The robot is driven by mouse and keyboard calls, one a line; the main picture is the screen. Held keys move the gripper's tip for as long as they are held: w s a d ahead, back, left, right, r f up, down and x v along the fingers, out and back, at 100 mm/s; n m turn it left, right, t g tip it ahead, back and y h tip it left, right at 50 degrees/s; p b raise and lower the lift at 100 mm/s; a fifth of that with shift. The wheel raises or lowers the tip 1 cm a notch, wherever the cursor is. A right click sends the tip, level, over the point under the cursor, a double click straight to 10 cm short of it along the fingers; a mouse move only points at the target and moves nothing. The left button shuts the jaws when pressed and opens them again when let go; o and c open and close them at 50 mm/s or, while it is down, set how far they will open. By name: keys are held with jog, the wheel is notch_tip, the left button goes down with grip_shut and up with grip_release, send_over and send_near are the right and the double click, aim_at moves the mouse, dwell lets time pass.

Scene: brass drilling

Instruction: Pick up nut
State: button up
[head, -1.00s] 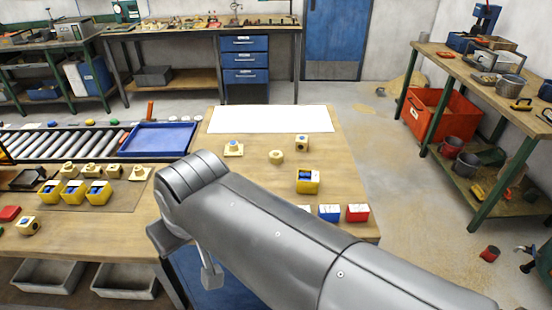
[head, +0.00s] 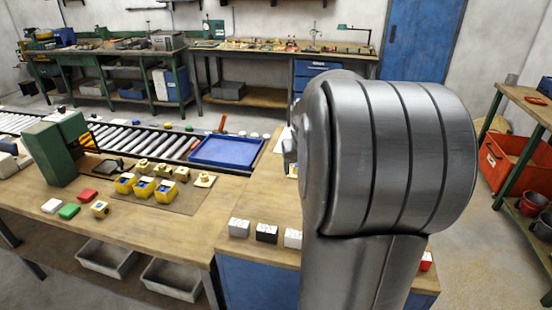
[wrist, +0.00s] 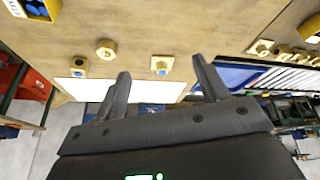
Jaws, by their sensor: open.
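In the wrist view, a small brass hexagonal nut (wrist: 106,48) lies on the wooden table, beyond the fingertips and left of centre. A brass block with a dark hole (wrist: 79,67) sits to its lower left. A brass piece on a pale plate (wrist: 162,65) is to its right. My gripper (wrist: 160,74) is open, with its two dark fingers spread and nothing between them. In the head view my arm covers the gripper and this part of the table.
In the head view, yellow bins (head: 143,188) and brass pieces stand on a mat to the left. A blue tray (head: 228,151) lies by the roller conveyor (head: 127,139). White and black boxes (head: 266,233) line the table's front.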

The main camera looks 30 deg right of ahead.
jog(key=d+f, duration=0.4)
jog(key=d, duration=0.1)
jog(key=d+f+m, duration=0.1)
jog(key=d+f, duration=0.2)
jog(key=d, duration=0.3)
jog(key=w+d+f+m, duration=0.1)
jog(key=d+f, duration=0.3)
jog(key=d, duration=0.2)
jog(key=shift+w+d+f, duration=0.1)
jog(key=shift+f, duration=0.2)
jog(key=shift+s+d+x, duration=0.1)
jog(key=shift+x, duration=0.9)
jog(key=shift+s+d+x, duration=0.1)
jog(key=shift+x, duration=0.95)
jog(key=shift+s+d+x, duration=0.1)
jog(key=shift+d+x, duration=0.05)
jog(key=shift+x, duration=0.85)
jog(key=shift+c, duration=0.4)
jog(key=c, duration=1.3)
jog(key=shift+o, duration=0.2)
jog(key=shift+r, duration=0.15)
